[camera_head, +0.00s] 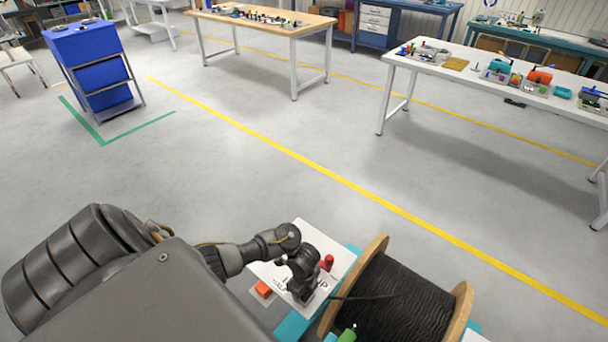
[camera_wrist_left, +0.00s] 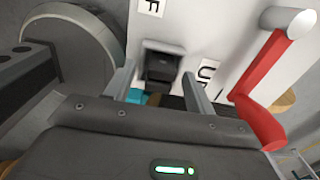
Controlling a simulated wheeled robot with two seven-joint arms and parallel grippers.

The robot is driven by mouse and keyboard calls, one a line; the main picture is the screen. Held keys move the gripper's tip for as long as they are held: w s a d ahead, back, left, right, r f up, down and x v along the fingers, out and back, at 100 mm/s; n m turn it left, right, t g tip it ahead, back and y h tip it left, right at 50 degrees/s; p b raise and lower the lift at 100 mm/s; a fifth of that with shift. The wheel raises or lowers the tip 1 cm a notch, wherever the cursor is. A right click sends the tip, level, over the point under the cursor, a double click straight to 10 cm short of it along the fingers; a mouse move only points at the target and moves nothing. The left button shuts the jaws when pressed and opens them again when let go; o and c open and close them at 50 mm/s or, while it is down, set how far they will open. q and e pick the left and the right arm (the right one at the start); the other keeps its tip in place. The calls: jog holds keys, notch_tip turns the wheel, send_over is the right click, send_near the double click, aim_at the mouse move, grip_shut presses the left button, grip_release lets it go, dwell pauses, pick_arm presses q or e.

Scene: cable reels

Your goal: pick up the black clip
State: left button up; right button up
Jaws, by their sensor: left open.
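The black clip (camera_wrist_left: 163,62) shows in the left wrist view as a small dark block against a white panel (camera_wrist_left: 222,25) printed with black letters. My left gripper (camera_wrist_left: 160,76) is open, and the clip appears between its two fingertips, with a gap on each side. I cannot tell how deep the clip sits between the fingers. In the head view my left gripper (camera_head: 302,297) is over the white panel (camera_head: 335,256), left of the cable reel, and hides the clip there. My right gripper is not in view.
A wooden reel of black cable (camera_head: 392,300) stands right of my gripper. An orange-red block (camera_head: 263,289) lies left. The floor (camera_head: 230,170) beyond is clear.

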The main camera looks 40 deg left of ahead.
pick_arm(q)
jog(key=c, duration=1.1)
jog(key=shift+o, duration=0.2)
jog(key=shift+r, duration=0.1)
